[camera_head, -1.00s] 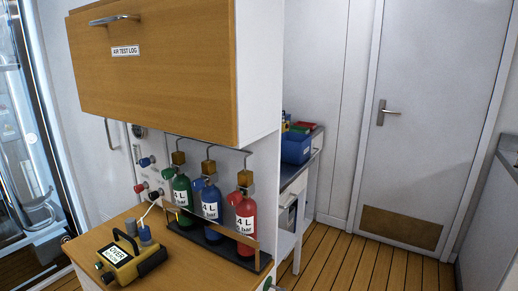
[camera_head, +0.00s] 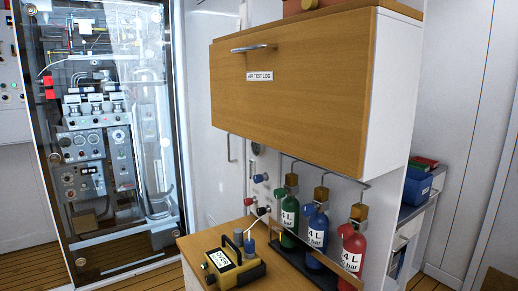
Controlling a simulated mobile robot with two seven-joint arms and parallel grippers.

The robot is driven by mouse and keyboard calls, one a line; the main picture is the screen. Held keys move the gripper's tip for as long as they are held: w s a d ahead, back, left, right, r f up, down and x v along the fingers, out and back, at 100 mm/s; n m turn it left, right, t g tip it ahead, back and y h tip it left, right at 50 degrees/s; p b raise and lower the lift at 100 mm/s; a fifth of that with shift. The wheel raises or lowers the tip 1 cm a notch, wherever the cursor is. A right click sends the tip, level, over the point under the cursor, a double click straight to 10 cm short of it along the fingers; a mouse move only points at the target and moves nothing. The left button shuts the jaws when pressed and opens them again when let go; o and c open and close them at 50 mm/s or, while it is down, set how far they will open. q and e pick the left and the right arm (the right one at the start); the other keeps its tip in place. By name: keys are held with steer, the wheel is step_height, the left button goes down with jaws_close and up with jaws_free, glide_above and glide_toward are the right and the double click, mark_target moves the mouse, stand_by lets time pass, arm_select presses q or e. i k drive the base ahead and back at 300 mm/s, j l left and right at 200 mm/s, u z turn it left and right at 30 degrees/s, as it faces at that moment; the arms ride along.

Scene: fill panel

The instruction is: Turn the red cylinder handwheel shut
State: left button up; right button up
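The red cylinder (camera_head: 353,250) stands at the right end of a row of three on the wooden counter, beside a blue cylinder (camera_head: 316,230) and a green cylinder (camera_head: 289,215). Its red handwheel (camera_head: 345,231) shows at the upper left of the cylinder, below a brass-coloured valve block (camera_head: 359,212). I cannot tell from this view whether the handwheel is open or shut. A low wooden rail crosses in front of the cylinders and hides part of them. Neither of my grippers is in view.
A wooden cabinet (camera_head: 290,88) labelled "AIR TEST LOG" overhangs the counter (camera_head: 205,240). A yellow and black device (camera_head: 235,266) sits at the counter's left. Red and blue knobs are on the wall panel behind. A glass-fronted equipment cabinet (camera_head: 105,130) stands at left.

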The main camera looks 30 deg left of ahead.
mark_target(345, 231)
steer(key=i+j+z, duration=0.2)
steer(key=j, duration=1.5)
steer(key=j+z, duration=0.2)
steer(key=j, duration=1.55)
steer(key=i, duration=0.05)
